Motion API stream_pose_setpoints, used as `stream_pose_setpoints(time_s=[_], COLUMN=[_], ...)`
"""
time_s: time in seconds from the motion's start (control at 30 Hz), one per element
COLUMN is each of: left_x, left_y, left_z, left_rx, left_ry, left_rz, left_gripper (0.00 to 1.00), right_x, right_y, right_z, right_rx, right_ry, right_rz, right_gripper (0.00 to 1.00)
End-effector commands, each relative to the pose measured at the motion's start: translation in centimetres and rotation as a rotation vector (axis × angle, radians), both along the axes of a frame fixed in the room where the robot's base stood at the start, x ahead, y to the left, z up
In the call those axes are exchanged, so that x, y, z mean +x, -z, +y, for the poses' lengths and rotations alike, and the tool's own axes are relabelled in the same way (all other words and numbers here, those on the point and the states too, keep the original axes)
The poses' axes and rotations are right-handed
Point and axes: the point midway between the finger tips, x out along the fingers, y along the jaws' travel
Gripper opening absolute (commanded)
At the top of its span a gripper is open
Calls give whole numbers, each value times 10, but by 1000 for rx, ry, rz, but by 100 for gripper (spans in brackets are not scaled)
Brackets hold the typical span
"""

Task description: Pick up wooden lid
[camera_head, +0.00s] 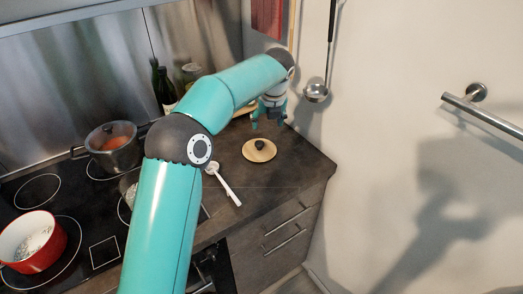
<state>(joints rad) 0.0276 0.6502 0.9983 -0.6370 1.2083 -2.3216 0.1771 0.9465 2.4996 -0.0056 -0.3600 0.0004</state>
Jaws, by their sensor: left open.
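My teal left arm crosses the middle of the view and hides part of the hob and counter. My right gripper does not show.
A white utensil (228,190) lies left of the lid. A lidded pot (113,147) and a red pot (32,241) stand on the hob (75,205). Bottles (162,88) stand at the back wall. A ladle (316,92) hangs on the right wall. Counter right of the lid is clear.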

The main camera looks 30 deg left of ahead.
Motion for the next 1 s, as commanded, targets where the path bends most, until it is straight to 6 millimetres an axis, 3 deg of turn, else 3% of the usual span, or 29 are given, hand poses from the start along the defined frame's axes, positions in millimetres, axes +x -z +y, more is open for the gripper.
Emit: stream_pose_setpoints(time_s=[0.13, 0.4, 0.73, 1.0], left_x=[1, 13, 19, 30], left_y=[30, 77, 100, 133], left_z=[20, 38, 46, 56], left_rx=[0, -1, -1, -1], left_ry=[-22, -29, -32, -32], left_rz=[8, 4, 4, 3], left_gripper=[64, 64, 64, 64], right_x=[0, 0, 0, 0], right_y=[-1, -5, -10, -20], right_z=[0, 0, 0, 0], right_rx=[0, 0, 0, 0], right_ry=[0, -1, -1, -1], right_rz=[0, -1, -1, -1], right_gripper=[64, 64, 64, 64])
